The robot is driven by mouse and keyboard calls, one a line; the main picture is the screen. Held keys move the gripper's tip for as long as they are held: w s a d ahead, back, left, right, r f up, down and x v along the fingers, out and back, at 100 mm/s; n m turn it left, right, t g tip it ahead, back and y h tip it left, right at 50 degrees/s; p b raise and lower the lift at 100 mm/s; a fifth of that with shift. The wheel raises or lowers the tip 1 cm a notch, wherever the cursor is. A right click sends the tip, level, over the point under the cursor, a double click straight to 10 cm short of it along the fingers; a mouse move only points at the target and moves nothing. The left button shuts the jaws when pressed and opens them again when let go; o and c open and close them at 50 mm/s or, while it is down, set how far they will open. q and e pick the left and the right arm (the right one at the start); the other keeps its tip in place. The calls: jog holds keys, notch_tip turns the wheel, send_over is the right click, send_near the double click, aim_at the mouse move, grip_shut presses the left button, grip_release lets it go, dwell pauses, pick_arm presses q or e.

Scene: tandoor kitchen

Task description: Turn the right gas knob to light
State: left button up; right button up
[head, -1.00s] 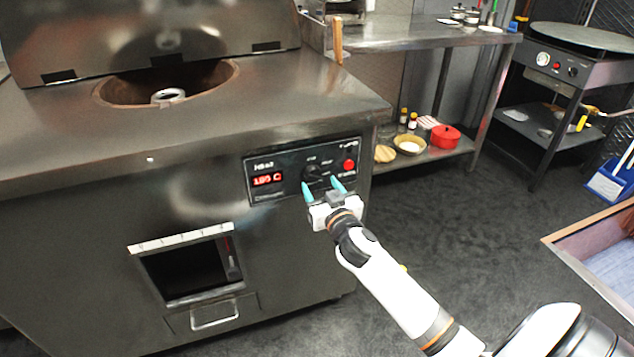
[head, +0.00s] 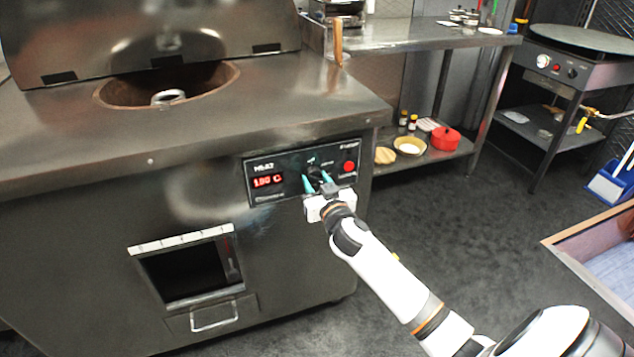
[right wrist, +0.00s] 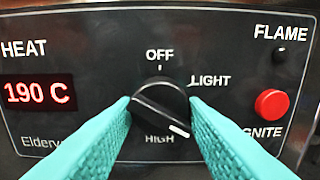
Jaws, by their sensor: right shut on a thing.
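The black gas knob (right wrist: 158,106) is on the dark control panel, centred in the right wrist view. Labels OFF, LIGHT and HIGH surround it. Its white mark is at the lower right, beside HIGH and below LIGHT. The knob (head: 315,173) is small and partly hidden in the head view. My right gripper (head: 316,182) is at the panel, with its teal fingers shut on the left and right sides of the knob. My left gripper is not in view.
A red IGNITE button (right wrist: 271,104) and a dark FLAME lamp (right wrist: 279,56) sit right of the knob. A red display (right wrist: 38,92) reads 190 C. The tandoor's steel top (head: 300,105) overhangs the panel. A shelf with a red pot (head: 446,138) stands behind at right.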

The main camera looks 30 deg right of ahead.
jog(key=n+p, duration=0.3)
jog(key=n, duration=0.5)
jog(key=shift+r, duration=0.15)
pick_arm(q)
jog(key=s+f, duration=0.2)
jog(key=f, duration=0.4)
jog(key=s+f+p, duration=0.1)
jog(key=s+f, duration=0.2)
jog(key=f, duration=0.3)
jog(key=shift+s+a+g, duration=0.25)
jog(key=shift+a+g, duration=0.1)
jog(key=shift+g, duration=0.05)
pick_arm(e)
jog(key=shift+n, duration=1.9)
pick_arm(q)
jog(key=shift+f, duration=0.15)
pick_arm(e)
jog(key=o, duration=1)
jog(key=shift+c, duration=0.2)
jog(key=shift+s, duration=0.15)
